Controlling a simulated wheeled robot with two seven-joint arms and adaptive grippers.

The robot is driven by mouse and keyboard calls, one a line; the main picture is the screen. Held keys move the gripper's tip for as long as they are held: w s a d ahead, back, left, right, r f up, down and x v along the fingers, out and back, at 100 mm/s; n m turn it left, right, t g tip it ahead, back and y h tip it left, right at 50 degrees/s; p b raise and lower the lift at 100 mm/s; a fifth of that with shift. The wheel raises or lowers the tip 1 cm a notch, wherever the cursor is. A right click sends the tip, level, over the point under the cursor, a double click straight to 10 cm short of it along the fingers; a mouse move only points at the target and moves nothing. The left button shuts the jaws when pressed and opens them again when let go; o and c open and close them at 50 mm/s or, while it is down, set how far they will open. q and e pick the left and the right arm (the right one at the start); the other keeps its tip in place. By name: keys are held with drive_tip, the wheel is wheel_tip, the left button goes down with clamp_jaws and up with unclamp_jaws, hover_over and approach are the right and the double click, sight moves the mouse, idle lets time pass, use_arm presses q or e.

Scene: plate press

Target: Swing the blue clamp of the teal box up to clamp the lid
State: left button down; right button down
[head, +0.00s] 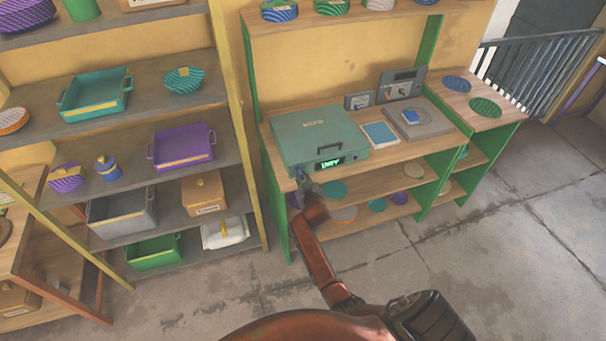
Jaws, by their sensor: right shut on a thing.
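The teal box (283,158) sits on the wooden bench with its lid (313,127) down. A small lit green display (329,164) shows on its front. The blue clamp (299,173) is at the box's front left, low by the front edge, mostly hidden by my gripper. My right gripper (304,182) is shut on the blue clamp, just in front of the box. Its fingertips are small and partly merged with the clamp in the picture. My left gripper is not in view.
On the bench, right of the box, are a blue-and-white pad (380,133) and a grey device with a blue block (417,118). Shelves with trays and bowls, including a purple tray (181,148), stand left. Round plates lie under the bench. The floor at right is clear.

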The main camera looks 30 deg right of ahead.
drive_tip(key=shift+r+m+y+p, duration=0.1)
drive_tip(key=shift+m+y+p, duration=0.45)
drive_tip(key=shift+p, duration=0.5)
drive_tip(key=shift+m+y+p, duration=0.25)
drive_tip(key=shift+m+p, duration=0.2)
drive_tip(key=shift+p, duration=0.05)
drive_tip(key=shift+f, duration=0.2)
drive_tip(key=c, duration=2)
unclamp_jaws()
drive_tip(key=shift+d+r, duration=0.1)
drive_tip(key=v, duration=1.2)
drive_tip(key=shift+s+f, duration=0.1)
drive_tip(key=shift+f, duration=0.1)
